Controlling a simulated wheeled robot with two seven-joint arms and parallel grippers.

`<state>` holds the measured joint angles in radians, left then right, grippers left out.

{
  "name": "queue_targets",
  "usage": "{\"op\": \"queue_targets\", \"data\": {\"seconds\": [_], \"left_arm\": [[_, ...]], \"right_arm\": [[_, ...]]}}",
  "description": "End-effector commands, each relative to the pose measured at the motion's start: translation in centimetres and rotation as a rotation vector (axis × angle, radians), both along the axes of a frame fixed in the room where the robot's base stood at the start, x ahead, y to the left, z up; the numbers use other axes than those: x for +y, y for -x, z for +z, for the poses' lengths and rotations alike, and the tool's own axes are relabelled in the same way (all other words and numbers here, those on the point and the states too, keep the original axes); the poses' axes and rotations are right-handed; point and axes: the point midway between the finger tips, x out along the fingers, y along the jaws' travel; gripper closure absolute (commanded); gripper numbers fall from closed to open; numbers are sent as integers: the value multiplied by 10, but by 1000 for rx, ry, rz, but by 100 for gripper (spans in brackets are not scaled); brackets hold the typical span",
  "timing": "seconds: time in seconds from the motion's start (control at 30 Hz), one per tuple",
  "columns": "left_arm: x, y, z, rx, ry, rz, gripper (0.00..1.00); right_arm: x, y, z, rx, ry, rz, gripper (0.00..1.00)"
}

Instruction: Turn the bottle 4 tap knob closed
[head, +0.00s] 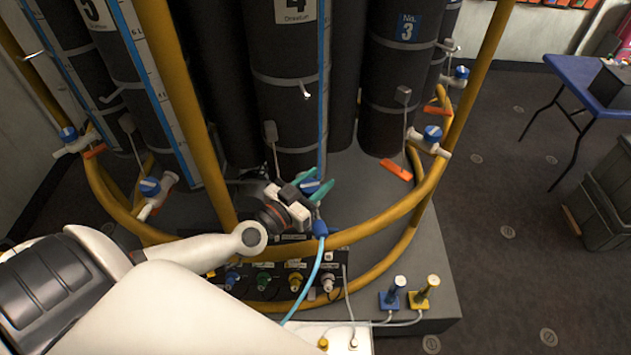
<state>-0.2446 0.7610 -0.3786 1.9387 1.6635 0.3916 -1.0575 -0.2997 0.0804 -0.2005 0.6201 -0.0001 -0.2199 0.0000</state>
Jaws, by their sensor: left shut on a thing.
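Bottle 4 (285,110) is a tall dark cylinder with a white "4" label at the top middle. Its blue tap knob (310,187) sits low in front of the bottle, partly hidden by my gripper. My left gripper (313,184) comes in from the left. Its teal fingers are closed on the blue knob, one on each side. The tap body is mostly hidden behind the gripper, so I cannot tell the knob's angle. My right gripper is not in view.
Yellow rails (385,263) curve around the bottles' grey base (440,295). Other blue tap knobs stand at the left (150,187) and right (433,133). A panel with several connectors (263,281) lies below my gripper. A blue table (575,72) stands at the right beyond open floor.

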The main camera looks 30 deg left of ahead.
Motion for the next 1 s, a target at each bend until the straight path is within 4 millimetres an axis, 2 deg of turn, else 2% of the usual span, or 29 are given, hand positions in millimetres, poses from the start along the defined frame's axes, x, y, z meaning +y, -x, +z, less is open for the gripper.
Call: {"op": "queue_targets", "data": {"seconds": [0.07,0.1,0.2,0.23,0.5,0.63,1.0], "left_arm": [[0,0,0,2,0,-1,84],[0,0,0,1,0,-1,57],[0,0,0,1,0,-1,41],[0,0,0,1,0,-1,39],[0,1,0,0,0,0,39],[1,8,-2,3,-1,0,39],[12,67,-4,6,-2,-2,39]], "right_arm": [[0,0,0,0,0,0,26],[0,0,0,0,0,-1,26],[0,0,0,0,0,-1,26],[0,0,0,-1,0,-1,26],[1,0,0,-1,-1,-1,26],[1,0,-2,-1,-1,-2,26],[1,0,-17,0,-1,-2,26]]}}
